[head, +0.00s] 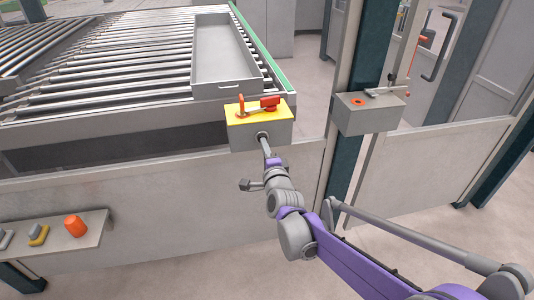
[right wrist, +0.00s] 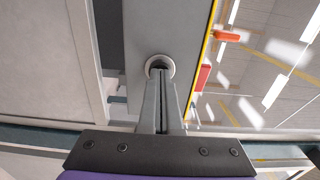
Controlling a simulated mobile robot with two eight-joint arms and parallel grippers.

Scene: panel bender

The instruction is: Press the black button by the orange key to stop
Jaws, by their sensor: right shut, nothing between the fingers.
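A grey box with a yellow top (head: 247,112) stands at the edge of the roller table. On its top are a small upright orange piece (head: 240,104) and a red handle (head: 270,103); I cannot tell which is the key. A round pale ring with a dark centre, which looks like the black button (right wrist: 158,62), sits on the box's front face. My right gripper (head: 263,138) is shut and empty, its fingertips at this ring. They cover part of it in the right wrist view (right wrist: 163,75); contact or pressing cannot be told. My left gripper is not in view.
A roller table (head: 100,60) with a grey tray (head: 222,50) lies behind the box. A second grey box (head: 370,115) with an orange ring is on a post at right. A shelf (head: 50,245) with an orange knob (head: 75,225) is at lower left. A low grey panel (head: 150,185) runs below the table.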

